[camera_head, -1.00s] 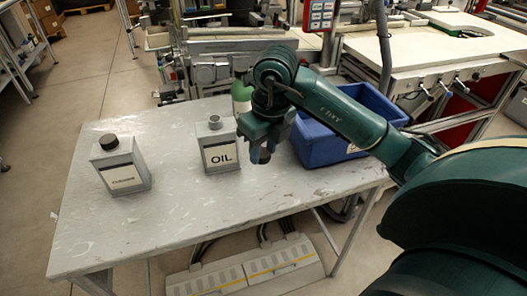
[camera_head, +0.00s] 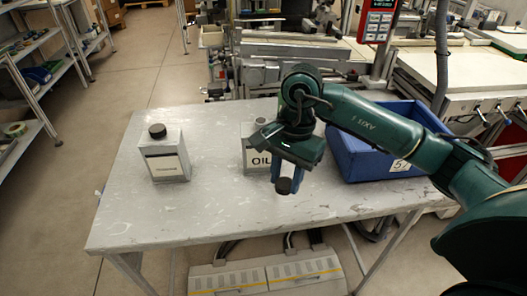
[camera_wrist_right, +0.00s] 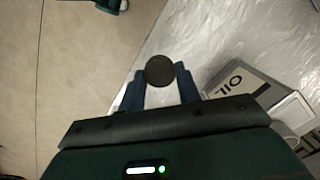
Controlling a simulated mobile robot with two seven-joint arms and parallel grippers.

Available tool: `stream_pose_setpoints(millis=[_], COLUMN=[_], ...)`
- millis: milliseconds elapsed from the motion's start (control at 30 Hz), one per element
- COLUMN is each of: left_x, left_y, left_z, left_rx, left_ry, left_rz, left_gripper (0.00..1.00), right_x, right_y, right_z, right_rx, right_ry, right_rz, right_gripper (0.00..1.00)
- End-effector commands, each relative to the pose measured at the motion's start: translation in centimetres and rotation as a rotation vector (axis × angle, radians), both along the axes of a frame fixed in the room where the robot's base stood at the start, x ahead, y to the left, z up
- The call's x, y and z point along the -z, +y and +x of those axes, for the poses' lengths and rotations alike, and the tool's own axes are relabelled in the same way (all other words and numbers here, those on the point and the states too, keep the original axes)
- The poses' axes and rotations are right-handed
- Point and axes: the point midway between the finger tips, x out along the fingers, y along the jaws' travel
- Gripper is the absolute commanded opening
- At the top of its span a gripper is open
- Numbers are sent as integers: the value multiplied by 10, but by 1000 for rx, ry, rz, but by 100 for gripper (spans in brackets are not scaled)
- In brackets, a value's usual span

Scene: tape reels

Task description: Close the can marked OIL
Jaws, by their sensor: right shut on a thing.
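The can marked OIL (camera_head: 252,159) is a grey square can with a white label, standing on the table. My right gripper (camera_head: 288,180) is in front of the can in the head view, pointing down. It is shut on a round dark cap (camera_wrist_right: 160,70), which shows between the fingertips; the cap also shows in the head view (camera_head: 284,186). My left gripper is not in view.
The grey table (camera_head: 215,214) has free room at the front and between the cans. Another grey can (camera_head: 164,160) with a black cap stands at the left. A blue bin (camera_head: 372,158) stands at the right, behind my right arm.

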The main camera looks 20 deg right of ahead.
Motion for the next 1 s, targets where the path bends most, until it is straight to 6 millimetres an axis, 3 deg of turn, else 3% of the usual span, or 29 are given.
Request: stream_pose_setpoints(millis=[200,400,567,1000], left_x=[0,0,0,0], left_y=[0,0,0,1], left_z=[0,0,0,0], left_rx=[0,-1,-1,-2], left_ry=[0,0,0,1], left_rz=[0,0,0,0], left_gripper=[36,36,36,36], right_x=[6,9,11,11], right_y=[10,14,14,14], right_z=[-9,-14,-16,-16], right_rx=[-603,-937,-1024,-1025], right_ry=[-2,-2,-2,-2], right_rz=[-2,-1,1,1], right_gripper=[12,12,12,12])
